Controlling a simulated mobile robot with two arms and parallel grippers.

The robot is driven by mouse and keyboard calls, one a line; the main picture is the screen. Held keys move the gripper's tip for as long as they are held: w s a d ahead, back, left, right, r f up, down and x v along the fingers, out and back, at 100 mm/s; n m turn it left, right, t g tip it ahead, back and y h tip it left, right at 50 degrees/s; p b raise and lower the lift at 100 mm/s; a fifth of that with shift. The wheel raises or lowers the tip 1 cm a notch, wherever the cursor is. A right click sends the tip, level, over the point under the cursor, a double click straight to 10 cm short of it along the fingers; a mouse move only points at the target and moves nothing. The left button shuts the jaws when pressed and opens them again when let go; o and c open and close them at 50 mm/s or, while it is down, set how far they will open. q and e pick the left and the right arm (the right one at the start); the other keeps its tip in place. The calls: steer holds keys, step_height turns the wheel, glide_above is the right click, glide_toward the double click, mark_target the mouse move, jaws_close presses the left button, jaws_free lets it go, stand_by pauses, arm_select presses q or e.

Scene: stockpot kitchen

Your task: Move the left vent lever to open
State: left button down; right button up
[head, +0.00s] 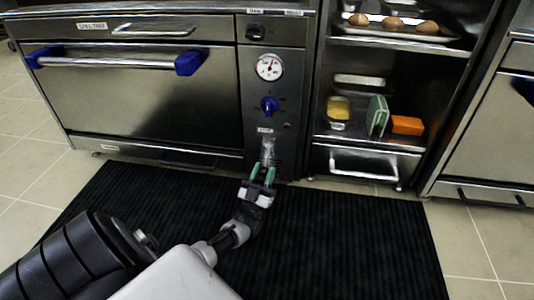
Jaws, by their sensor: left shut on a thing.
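The vent lever (267,150) is a small pale metallic piece low on the oven's control panel, under a small white label (265,130). My left gripper (263,172) reaches up to it from below, with its green-tipped fingers at the lever's lower end. The gripper is shut on the lever. The fingers and the small size hide the lever's lower part, and its exact setting is hard to read. My right gripper is not in view.
The oven door with its blue-ended handle (115,63) is left of the panel. A blue knob (270,104) and a dial (270,67) sit above the lever. Shelves with a sponge and an orange block (407,125) stand right. A black mat (340,235) covers the floor.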

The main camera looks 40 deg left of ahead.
arm_select(q)
steer(key=shift+w+f+t, duration=0.1)
steer(key=shift+f+t, duration=0.1)
steer(key=shift+t, duration=0.1)
steer(key=c, duration=0.8)
jaws_free()
steer(key=shift+w, duration=0.1)
steer(key=shift+s+f+p, duration=0.25)
steer(key=shift+s+p, duration=0.05)
steer(key=shift+p, duration=0.1)
steer(key=shift+s+d+f+p, duration=0.1)
steer(key=shift+s+d+p, duration=0.4)
steer(key=shift+s+p, duration=1.05)
steer(key=shift+s+d+f+p, duration=0.1)
steer(key=shift+s+d+p, duration=0.5)
steer(key=shift+s, duration=1.8)
steer(key=shift+s+d+f+p, duration=0.1)
steer(key=shift+s+d+p, duration=0.35)
steer(key=shift+s+p, duration=1.1)
steer(key=shift+s+r+b, duration=0.1)
steer(key=shift+s+b, duration=0.35)
